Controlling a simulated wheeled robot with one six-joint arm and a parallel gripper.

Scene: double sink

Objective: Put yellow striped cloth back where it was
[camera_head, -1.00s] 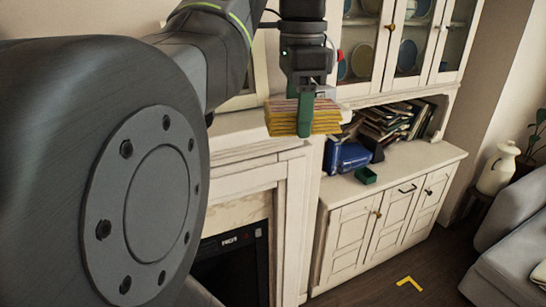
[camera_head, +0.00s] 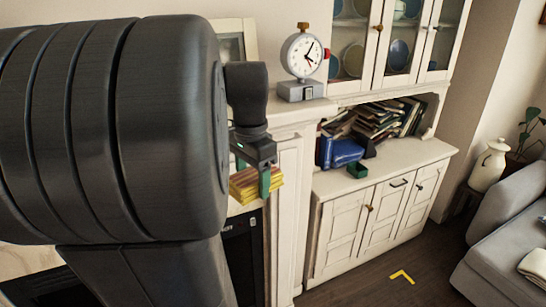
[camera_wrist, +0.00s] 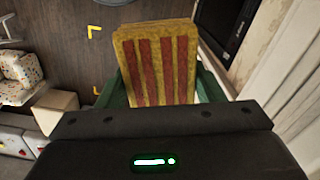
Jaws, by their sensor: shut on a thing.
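The yellow striped cloth (camera_head: 246,186) is a folded yellow stack with red stripes. My gripper (camera_head: 265,182) is shut on it, with a green finger across its side, and holds it in the air in front of the white mantel. In the wrist view the cloth (camera_wrist: 158,65) sits between the two green fingers (camera_wrist: 160,88), its red stripes facing the camera. Dark floor shows beyond it. My large arm link hides the left of the head view.
A white cabinet (camera_head: 370,215) holds books (camera_head: 375,122), a blue object (camera_head: 343,152) and a small green box (camera_head: 357,170). A yellow corner mark (camera_head: 402,276) lies on open floor. A grey sofa (camera_head: 505,235) with a pale cloth (camera_head: 535,267) is at right.

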